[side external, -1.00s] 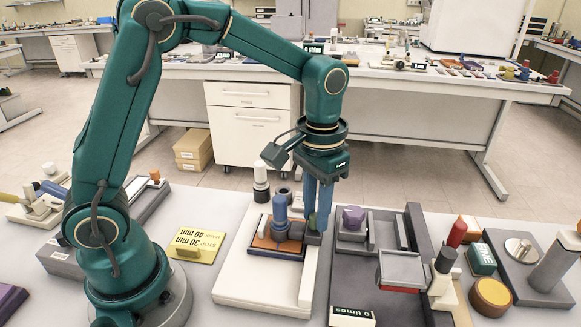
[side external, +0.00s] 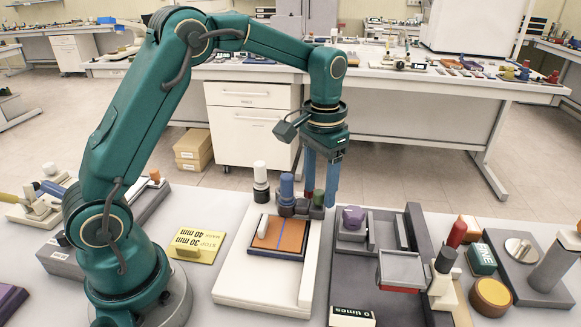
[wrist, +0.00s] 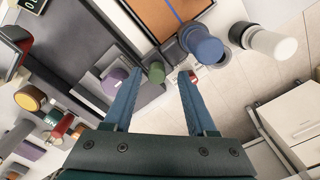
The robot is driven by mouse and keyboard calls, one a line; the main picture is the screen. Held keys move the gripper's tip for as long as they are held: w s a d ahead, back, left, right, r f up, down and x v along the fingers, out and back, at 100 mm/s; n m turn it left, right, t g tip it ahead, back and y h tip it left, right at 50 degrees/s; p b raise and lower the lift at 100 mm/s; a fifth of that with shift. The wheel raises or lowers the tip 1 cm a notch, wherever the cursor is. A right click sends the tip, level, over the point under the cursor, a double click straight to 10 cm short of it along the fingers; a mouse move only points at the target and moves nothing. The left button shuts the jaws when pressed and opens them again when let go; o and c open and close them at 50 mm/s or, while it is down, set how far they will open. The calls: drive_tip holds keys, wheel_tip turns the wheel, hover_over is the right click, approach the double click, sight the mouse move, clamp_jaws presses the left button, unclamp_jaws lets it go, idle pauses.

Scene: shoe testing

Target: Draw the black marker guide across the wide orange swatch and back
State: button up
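The orange swatch (side external: 289,236) lies in a dark frame on a white board and bears a blue line; it also shows at the top of the wrist view (wrist: 160,12). A black-based guide with a white top (side external: 260,183) stands upright behind the swatch's left side; the wrist view shows it at upper right (wrist: 268,43). A blue guide (side external: 286,189) stands to its right, at the swatch's far edge. My gripper (side external: 320,198) is open above the board's far right part, right of both guides, its fingers apart. A small green-topped piece (wrist: 156,72) shows beyond the fingertips.
A grey fixture with a purple knob (side external: 353,217) stands close on the right. A yellow label block (side external: 196,245) lies left of the board. Bare table shows between that block and the board.

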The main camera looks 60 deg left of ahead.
drive_tip(key=shift+r, duration=2.6)
drive_tip(key=shift+s+d, duration=0.2)
drive_tip(key=shift+d, duration=0.05)
drive_tip(key=shift+f, duration=2.65)
drive_tip(key=shift+c, duration=0.4)
clamp_jaws()
